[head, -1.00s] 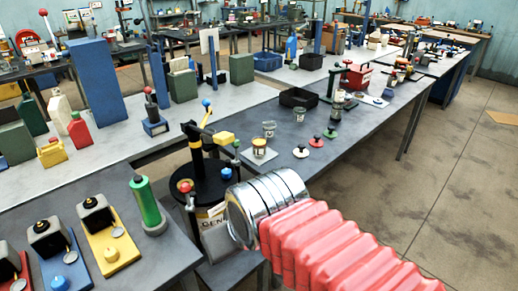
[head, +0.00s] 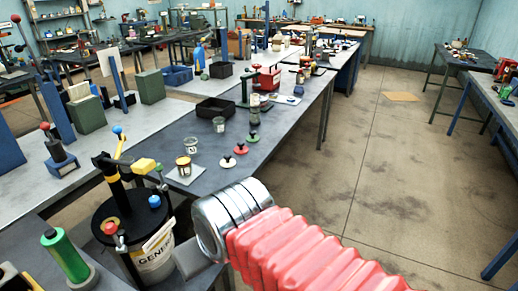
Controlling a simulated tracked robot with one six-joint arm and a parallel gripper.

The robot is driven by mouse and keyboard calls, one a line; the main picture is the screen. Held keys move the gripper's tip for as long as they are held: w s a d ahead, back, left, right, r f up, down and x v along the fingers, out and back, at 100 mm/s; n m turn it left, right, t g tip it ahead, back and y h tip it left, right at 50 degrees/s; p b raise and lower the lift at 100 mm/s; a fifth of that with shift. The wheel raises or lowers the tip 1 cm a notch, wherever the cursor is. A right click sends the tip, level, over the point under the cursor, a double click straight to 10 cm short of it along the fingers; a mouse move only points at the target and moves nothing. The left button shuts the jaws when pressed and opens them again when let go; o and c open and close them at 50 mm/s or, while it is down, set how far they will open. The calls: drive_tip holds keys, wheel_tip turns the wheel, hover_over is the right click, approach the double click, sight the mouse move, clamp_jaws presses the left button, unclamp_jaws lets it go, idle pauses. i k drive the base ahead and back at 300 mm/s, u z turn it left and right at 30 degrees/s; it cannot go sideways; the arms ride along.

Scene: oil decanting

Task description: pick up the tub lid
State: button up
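Three small knobbed discs lie in a row on the grey bench: a pale one (head: 228,161), a red-and-white one (head: 240,148) and a green one (head: 252,137). They look like lids, but I cannot tell which, if any, is the tub lid. A white tub (head: 155,264) with dark lettering stands at lower left, under a black top carrying a pump-like fitting (head: 125,180). My arm, with red bellows and a chrome collar, reaches in from the lower right, in front of the bench's near end. My gripper's fingers do not show.
A green cylinder (head: 66,257) stands at lower left. The concrete floor (head: 390,170) right of the bench is open. Another table (head: 500,103) stands at far right.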

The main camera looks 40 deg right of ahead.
sight(241, 150)
drive_tip(key=z, duration=2.8)
drive_tip(key=i, duration=0.75)
drive_tip(key=u, duration=0.05)
